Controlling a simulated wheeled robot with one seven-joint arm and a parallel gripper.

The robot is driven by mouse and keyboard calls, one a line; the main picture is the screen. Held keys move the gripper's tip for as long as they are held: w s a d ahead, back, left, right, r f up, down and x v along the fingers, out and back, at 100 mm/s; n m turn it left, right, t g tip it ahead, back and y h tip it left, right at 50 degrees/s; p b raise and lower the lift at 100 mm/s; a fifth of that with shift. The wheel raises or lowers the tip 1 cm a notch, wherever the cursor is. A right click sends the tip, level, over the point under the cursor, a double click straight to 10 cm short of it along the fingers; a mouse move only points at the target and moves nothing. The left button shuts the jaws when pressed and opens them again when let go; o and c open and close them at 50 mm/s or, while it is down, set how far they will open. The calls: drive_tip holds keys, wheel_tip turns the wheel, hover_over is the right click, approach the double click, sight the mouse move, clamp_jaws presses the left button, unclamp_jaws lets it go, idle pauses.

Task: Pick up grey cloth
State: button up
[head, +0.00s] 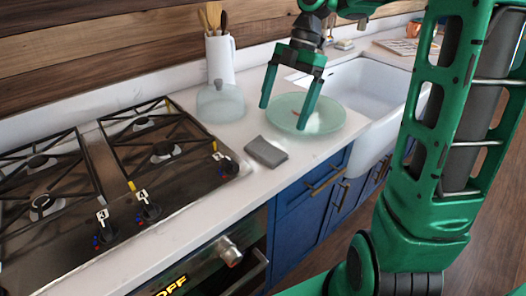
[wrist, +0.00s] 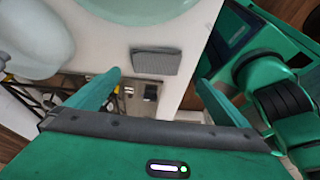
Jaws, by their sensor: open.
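The grey cloth (head: 266,151) is a small folded rectangle lying flat on the white counter, between the stove and the plate, near the counter's front edge. It also shows in the wrist view (wrist: 154,62), beyond and between the fingertips. My gripper (head: 285,104) is open and empty, pointing down above the counter, over the near-left part of the plate and behind the cloth in the head view. In the wrist view my gripper's two fingers (wrist: 160,80) are spread wide. Nothing is between them in contact.
A pale green glass plate (head: 325,122) lies right of the cloth. A clear glass jar or cloche (head: 220,103) stands behind-left, before a white utensil holder (head: 220,58). The gas stove (head: 150,215) is left, the white sink (head: 372,95) right. Blue cabinets (head: 305,205) drop below the counter edge.

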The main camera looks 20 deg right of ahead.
sight(268, 146)
drive_tip(key=shift+n, duration=0.5)
drive_tip(key=x, duration=1)
drive_tip(key=shift+w+a+f, duration=0.3)
drive_tip(key=shift+a, duration=0.05)
drive_tip(key=shift+c, duration=0.3)
drive_tip(key=c, duration=0.7)
